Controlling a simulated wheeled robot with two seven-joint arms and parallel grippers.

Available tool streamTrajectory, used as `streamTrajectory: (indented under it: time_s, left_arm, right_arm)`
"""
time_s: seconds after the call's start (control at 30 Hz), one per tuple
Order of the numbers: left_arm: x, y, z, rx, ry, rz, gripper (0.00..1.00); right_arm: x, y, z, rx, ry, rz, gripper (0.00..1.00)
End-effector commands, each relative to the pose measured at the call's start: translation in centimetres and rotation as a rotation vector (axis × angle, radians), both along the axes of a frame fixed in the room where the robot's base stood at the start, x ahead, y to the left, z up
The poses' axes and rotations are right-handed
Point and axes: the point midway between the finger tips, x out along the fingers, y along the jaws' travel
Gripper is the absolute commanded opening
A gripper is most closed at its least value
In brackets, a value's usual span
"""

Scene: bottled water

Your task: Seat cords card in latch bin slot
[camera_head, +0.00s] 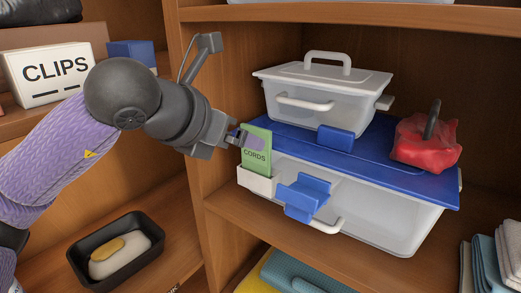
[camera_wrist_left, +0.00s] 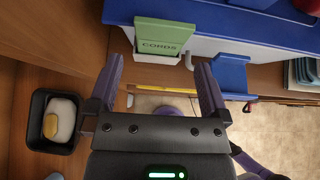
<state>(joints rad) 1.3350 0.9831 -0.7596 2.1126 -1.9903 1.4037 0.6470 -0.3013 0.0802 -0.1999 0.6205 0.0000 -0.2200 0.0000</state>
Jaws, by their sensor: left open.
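The green cords card (camera_head: 257,148) stands upright with its lower edge inside the white slot holder (camera_head: 256,181) on the front of the latch bin (camera_head: 390,215). In the left wrist view the card (camera_wrist_left: 163,36) also sits in the white holder (camera_wrist_left: 157,60), with the CORDS lettering showing. My left gripper (camera_head: 240,138) is beside the card's upper left edge in the head view. Its two purple fingers (camera_wrist_left: 158,72) are spread, with nothing held between them. Whether a finger touches the card I cannot tell. My right gripper is not in view.
The bin's blue lid (camera_head: 390,165) carries a smaller clear box (camera_head: 315,105) and a red bag (camera_head: 426,142). A blue latch (camera_head: 305,196) sits right of the holder. A black tray (camera_head: 115,250) and a CLIPS box (camera_head: 50,72) are left.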

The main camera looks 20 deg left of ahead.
Motion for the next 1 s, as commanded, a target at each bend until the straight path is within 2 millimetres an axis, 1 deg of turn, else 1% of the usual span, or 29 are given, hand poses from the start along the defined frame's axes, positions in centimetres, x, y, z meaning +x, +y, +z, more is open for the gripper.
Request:
streamTrajectory:
  time_s: [0.17, 0.2, 0.33, 0.53, 0.57, 0.6, 0.67, 0.7, 0.77, 0.8, 0.87, 1.0]
  left_arm:
    - [2.6, -1.1, -1.2, 0.001, 0.005, -0.002, 1.0]
    - [3.2, -1.4, -1.7, 0.001, 0.005, -0.002, 1.0]
    - [4.4, -1.8, -2.9, 0.0, 0.002, -0.002, 1.0]
    - [4.5, -1.8, -3.3, 0.001, 0.001, -0.003, 1.0]
    - [4.5, -1.8, -3.3, 0.0, 0.001, -0.002, 0.95]
    - [4.5, -1.8, -3.3, 0.0, 0.001, -0.002, 0.87]
    - [4.5, -1.8, -3.3, 0.0, 0.001, -0.002, 0.74]
    - [4.5, -1.8, -3.3, 0.0, 0.001, -0.002, 0.66]
    - [4.5, -1.8, -3.3, 0.0, 0.001, -0.002, 0.53]
    - [4.5, -1.8, -3.3, 0.0, 0.001, -0.002, 0.45]
    - [4.5, -1.8, -3.2, 0.0, 0.001, -0.002, 0.32]
    - [4.5, -1.8, -3.2, 0.0, 0.001, -0.003, 0.32]
  right_arm:
    - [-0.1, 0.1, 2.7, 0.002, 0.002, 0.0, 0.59]
    - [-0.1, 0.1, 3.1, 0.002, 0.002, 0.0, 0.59]
    - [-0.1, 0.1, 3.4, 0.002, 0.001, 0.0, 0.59]
    - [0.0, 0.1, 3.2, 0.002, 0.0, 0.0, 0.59]
    - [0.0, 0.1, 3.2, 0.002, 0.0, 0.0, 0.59]
    - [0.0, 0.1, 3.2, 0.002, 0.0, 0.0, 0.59]
    - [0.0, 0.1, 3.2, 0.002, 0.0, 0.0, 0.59]
    - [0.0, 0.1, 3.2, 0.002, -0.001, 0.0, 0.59]
    - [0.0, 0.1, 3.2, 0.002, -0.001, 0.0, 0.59]
    - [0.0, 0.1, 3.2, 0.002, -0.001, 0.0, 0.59]
    - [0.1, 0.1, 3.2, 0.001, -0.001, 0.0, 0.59]
    - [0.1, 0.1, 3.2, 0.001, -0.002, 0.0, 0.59]
